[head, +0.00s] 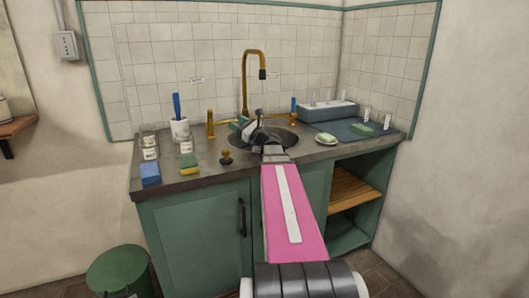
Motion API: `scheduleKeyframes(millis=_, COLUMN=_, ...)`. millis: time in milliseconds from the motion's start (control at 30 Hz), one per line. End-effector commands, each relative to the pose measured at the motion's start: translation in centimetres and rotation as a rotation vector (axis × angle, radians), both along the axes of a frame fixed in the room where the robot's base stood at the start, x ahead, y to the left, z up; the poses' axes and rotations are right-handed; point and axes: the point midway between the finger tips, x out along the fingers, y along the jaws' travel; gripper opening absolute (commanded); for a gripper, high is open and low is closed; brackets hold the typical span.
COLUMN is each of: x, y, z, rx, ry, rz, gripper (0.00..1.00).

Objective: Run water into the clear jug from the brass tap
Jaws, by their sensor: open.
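The brass tap (245,80) rises behind the sink in the head view. Its tall spout arches over and ends in a dark tip above the basin. A brass post (211,124) stands to its left, and a blue-topped brass fitting (293,110) to its right. My gripper (252,130) is open at the sink, below the spout tip. My wrist and arm cover much of the basin (291,139). I cannot make out the clear jug; the area around the gripper is small and partly hidden. I cannot tell whether water runs.
A brass knob (226,157) sits at the front. A grey rack (328,111) and soap dish (327,139) stand right.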

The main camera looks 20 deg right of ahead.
Motion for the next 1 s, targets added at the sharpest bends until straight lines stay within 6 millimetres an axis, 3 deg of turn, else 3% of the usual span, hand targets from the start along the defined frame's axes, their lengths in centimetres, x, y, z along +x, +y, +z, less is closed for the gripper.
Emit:
scheduleKeyframes(millis=467, x=0.1, y=0.1, z=0.0, rx=-0.004, ry=0.007, rz=0.0, gripper=0.52)
scheduleKeyframes(millis=800, x=2.9, y=3.3, z=1.2, rx=-0.127, ry=0.213, rz=-0.03, gripper=0.52)
scheduleKeyframes(millis=1000, x=4.0, y=4.2, z=1.9, rx=-0.18, ry=0.298, rz=-0.08, gripper=0.52)
